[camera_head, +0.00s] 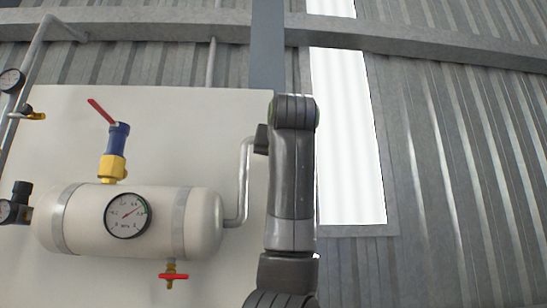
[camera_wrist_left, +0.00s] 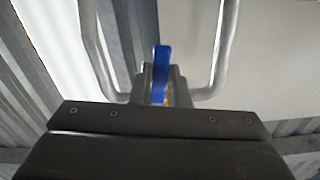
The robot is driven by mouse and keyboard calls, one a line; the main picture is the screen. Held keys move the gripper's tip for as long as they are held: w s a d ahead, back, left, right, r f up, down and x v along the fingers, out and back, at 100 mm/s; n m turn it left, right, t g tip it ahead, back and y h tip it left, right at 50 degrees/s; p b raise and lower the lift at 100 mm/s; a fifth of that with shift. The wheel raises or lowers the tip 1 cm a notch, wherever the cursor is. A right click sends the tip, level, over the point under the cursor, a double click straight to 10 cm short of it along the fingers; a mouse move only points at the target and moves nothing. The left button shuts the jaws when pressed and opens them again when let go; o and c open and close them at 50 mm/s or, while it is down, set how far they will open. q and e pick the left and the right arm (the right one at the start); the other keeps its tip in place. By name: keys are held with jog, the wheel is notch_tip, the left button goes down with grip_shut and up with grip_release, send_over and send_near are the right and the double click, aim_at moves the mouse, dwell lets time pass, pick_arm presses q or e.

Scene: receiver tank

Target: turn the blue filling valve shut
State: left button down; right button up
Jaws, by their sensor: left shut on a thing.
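The blue handle (camera_wrist_left: 161,72) of the filling valve shows in the left wrist view, upright in the middle. My left gripper (camera_wrist_left: 160,84) is shut on it, with one finger on each side. A little yellow shows below the handle, between the fingers. The rest of the valve is hidden by the gripper. In the head view my arm stands upright in the middle and the blue handle cannot be seen there. My right gripper is in neither view.
In the head view a cream tank (camera_head: 90,222) bears a gauge (camera_head: 127,215), a blue-and-yellow fitting (camera_head: 117,145) with a red lever, and a red-handled drain valve (camera_head: 173,276). A grey pipe (camera_head: 243,185) runs from the tank towards my arm. Bent pipes (camera_wrist_left: 222,60) flank the gripper.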

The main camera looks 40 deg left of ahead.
pick_arm(q)
jog(key=shift+w+d+n, duration=0.35)
jog(key=shift+w+n, duration=0.1)
jog(key=shift+n, duration=0.55)
jog(key=c, duration=1.4)
grip_release()
jog(key=shift+w, duration=0.1)
jog(key=shift+d, duration=0.1)
jog(key=b+v, duration=0.6)
jog(key=v, duration=1.1)
jog(key=shift+d, duration=0.15)
